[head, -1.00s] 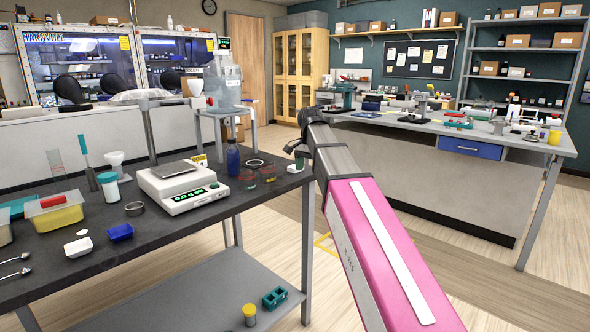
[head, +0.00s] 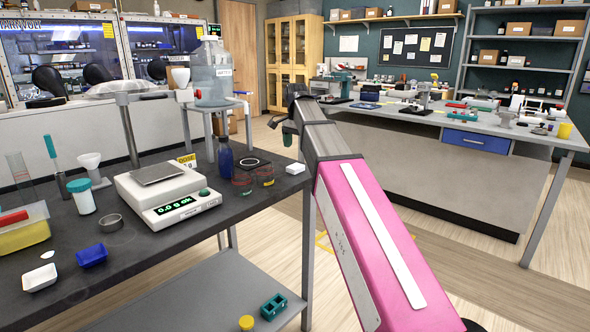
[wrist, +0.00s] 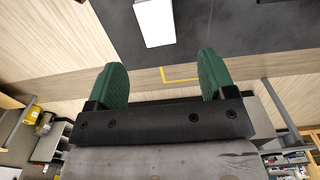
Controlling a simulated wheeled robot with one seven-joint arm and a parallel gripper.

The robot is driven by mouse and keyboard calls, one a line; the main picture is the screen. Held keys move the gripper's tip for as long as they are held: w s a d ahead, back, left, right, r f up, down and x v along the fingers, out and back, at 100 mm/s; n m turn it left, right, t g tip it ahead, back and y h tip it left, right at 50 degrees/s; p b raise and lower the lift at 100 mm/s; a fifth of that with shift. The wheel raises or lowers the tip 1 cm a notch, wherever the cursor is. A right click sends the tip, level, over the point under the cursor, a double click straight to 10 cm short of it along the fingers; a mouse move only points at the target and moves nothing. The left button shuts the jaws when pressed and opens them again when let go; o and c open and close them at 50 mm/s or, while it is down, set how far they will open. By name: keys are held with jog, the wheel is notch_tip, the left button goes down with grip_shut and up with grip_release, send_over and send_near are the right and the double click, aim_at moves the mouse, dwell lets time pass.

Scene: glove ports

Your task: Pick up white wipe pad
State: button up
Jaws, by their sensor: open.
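The white wipe pad (head: 295,169) is a small white block lying near the right edge of the dark bench in the head view. In the wrist view the white pad (wrist: 158,22) lies on the dark surface, beyond the fingertips and roughly centred between them. My gripper (wrist: 162,72) has two green fingers spread apart with nothing between them. In the head view my gripper (head: 288,134) shows small and partly hidden by my arm, above and beyond the pad; the two look apart.
Open floor separates this bench from the grey bench (head: 420,170).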

aim_at(298, 165)
jog(key=shift+d+f, duration=0.2)
jog(key=shift+f, duration=3.65)
jog(key=c, duration=1)
